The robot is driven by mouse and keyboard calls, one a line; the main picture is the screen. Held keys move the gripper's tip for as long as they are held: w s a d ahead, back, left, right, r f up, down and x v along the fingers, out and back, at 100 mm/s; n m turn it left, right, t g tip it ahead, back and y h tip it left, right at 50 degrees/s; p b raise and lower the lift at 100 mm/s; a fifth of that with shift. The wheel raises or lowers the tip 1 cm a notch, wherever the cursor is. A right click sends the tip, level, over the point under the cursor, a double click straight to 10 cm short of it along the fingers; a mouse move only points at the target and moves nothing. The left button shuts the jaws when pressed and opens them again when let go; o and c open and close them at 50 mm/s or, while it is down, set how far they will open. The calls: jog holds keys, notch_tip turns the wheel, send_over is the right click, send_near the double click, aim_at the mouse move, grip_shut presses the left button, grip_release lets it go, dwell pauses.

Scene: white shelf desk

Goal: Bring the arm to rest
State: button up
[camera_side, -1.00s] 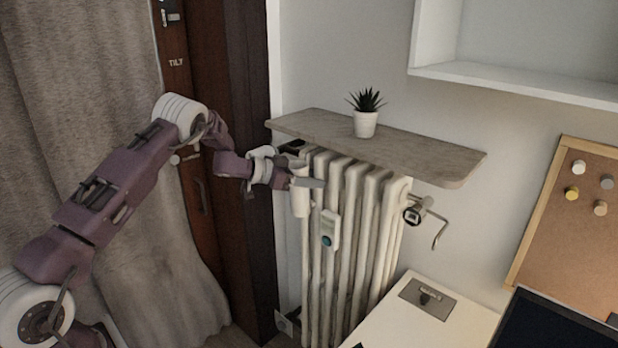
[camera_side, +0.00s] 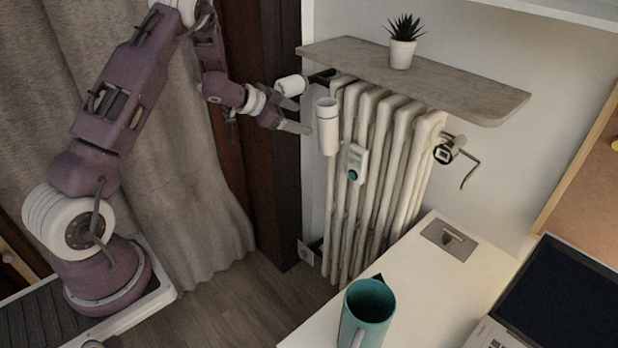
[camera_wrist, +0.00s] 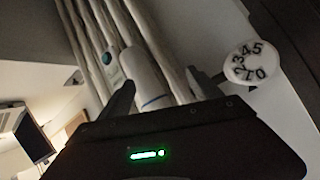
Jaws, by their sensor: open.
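My gripper (camera_side: 299,116) is open at the left end of the radiator (camera_side: 385,160). Its two fingers point right, towards a white cylinder with a blue band (camera_side: 328,128) at the radiator's front. In the side view the fingertips are just left of the cylinder and nothing is seen held. In the wrist view my gripper (camera_wrist: 160,90) has its fingers spread, with the white cylinder (camera_wrist: 146,78) showing between and beyond them. Whether a fingertip touches it I cannot tell.
A white numbered dial (camera_wrist: 249,63) is close to the right finger in the wrist view. A shelf (camera_side: 460,88) with a potted plant (camera_side: 402,52) overhangs the radiator. A desk (camera_side: 400,268) with a teal mug (camera_side: 368,312) and laptop (camera_side: 560,290) is at lower right. Curtain (camera_side: 225,190) hangs behind my arm.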

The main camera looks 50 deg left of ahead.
jog(key=s+d+r+n+y, duration=0.2)
jog(key=s+r+n+y, duration=0.15)
jog(key=r, duration=0.55)
jog(key=s+d+r+n+y, duration=0.2)
jog(key=s+r+y, duration=0.15)
jog(key=r, duration=0.55)
jog(key=s+d+g+h, duration=0.1)
jog(key=s+d+g, duration=0.1)
jog(key=s+d, duration=0.4)
jog(key=s+d+f+g+h, duration=0.1)
jog(key=s+d, duration=0.5)
jog(key=s, duration=0.8)
jog(key=s+d+g+h, duration=0.2)
jog(key=s+d, duration=0.4)
jog(key=s, duration=0.5)
jog(key=shift+d+f+g+h, duration=0.3)
jog(key=shift+f+h, duration=0.1)
jog(key=shift+h, duration=0.2)
